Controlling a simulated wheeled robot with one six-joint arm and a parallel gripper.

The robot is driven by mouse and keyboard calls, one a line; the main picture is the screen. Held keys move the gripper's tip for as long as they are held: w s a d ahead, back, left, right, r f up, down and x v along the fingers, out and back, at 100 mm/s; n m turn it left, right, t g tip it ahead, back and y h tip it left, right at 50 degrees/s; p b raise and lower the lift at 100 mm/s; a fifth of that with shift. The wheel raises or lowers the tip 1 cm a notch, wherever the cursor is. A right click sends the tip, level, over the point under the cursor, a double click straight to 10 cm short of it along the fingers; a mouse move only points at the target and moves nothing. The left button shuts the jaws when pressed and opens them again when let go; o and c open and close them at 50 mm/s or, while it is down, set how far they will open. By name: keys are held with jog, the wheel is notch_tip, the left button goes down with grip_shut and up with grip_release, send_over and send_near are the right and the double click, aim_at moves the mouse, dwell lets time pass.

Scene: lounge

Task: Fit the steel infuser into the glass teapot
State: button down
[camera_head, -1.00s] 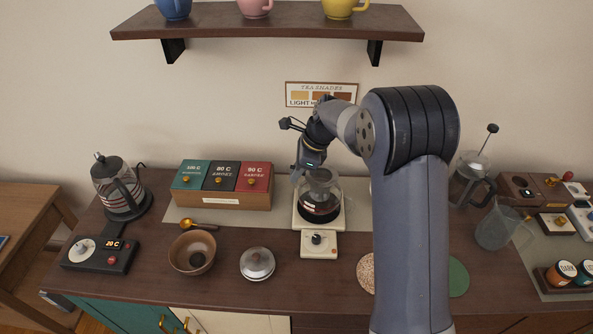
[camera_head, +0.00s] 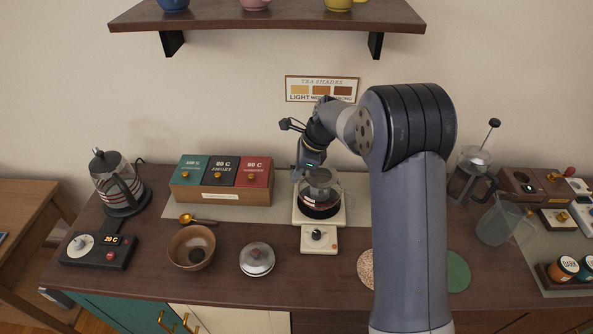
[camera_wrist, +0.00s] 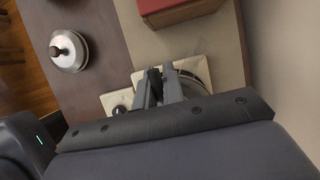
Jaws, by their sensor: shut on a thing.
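The glass teapot (camera_head: 334,202) stands on a cream warmer base (camera_head: 319,239) near the middle of the counter, with something dark in its lower part. My gripper (camera_head: 302,174) reaches down at its upper left. It is shut on what looks like the steel infuser (camera_head: 320,178), a greyish piece at the teapot's mouth. How deep the infuser sits is hard to tell through the glass. In the wrist view my gripper's fingers (camera_wrist: 160,80) are close together over the teapot and hide most of it and the infuser.
A steel lid (camera_head: 257,259) lies on the counter to the left, beside a wooden bowl (camera_head: 191,248). A tea box (camera_head: 222,194) stands behind left, a kettle (camera_head: 118,183) farther left. A glass jug (camera_head: 497,224) and a press pot (camera_head: 470,180) stand right of my arm.

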jog(key=shift+f, duration=0.15)
jog(key=c, duration=1.4)
grip_release()
jog(key=shift+c, duration=0.2)
jog(key=shift+p+v, duration=2.05)
jog(key=shift+v, duration=0.7)
jog(key=shift+d+r, duration=0.15)
jog(key=shift+r, duration=0.15)
